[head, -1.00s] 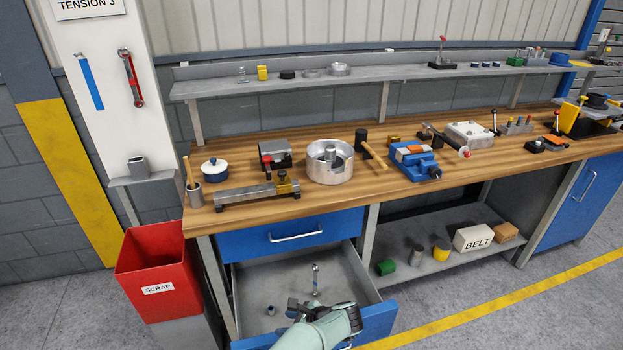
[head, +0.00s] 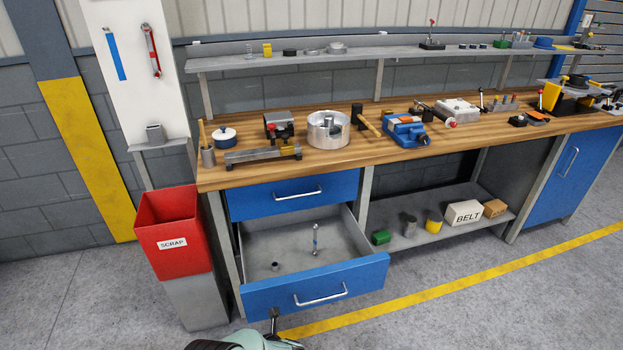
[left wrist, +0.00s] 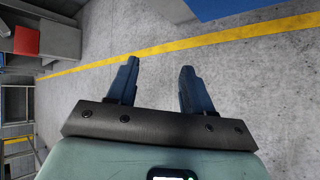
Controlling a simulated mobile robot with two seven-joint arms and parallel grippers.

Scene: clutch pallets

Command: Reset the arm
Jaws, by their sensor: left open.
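My left arm shows only as a pale green link at the bottom edge of the head view, with a dark finger of my left gripper (head: 274,322) in front of the open drawer (head: 316,287). In the left wrist view my left gripper (left wrist: 157,85) has its two blue-black fingers spread apart with nothing between them. Bare grey floor lies beyond them. My right gripper is in neither view.
The open lower drawer holds a small wrench (head: 315,240) and a short metal cylinder (head: 275,266). A red scrap bin (head: 170,222) stands left of the bench. The wooden worktop (head: 385,152) is crowded with tools. Floor in front is clear.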

